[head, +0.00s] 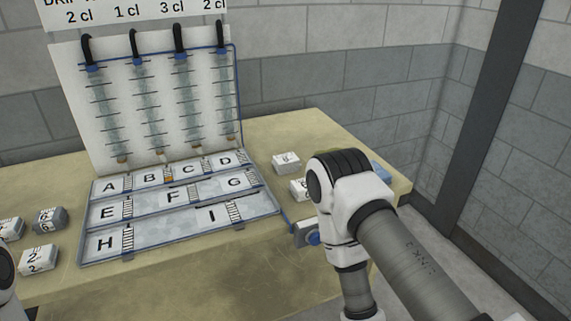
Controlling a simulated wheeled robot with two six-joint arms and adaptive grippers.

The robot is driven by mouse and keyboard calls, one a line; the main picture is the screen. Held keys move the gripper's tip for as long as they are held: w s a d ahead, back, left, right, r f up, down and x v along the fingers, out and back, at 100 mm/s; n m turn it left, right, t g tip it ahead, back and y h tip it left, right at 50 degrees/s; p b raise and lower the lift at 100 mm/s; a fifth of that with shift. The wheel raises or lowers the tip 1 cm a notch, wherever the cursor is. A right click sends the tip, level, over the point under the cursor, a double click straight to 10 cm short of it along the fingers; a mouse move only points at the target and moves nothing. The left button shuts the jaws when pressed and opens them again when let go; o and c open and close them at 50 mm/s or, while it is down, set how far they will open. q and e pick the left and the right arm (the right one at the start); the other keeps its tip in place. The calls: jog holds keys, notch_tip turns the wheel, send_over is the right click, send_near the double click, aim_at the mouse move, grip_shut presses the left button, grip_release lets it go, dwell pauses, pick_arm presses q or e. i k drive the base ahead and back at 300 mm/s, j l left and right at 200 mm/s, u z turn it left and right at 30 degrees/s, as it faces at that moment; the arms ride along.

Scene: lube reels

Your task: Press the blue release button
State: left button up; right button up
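The blue release button (313,238) is on the right side of the front of the table, on a small grey box (301,229). Part of the box and button is hidden behind my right arm. A blue line runs from the tray's right corner toward the box. My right arm bends down in front of the table's right end, and its gripper is outside the picture. Only a piece of my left arm shows at the lower left edge; its gripper is not seen.
A lettered tray (262,210) and a white panel with several tubes (110,160) stand on the wooden table (270,285). White blocks (286,162) lie right of the tray, others (38,260) at left. A blue item (381,172) is partly hidden behind my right arm.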

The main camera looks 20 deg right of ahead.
aim_at(314, 239)
jog(key=k+j+z, duration=0.25)
jog(key=z, duration=0.2)
jog(key=k+j+z, duration=0.25)
jog(key=z, duration=2.8)
jog(key=u, duration=2.75)
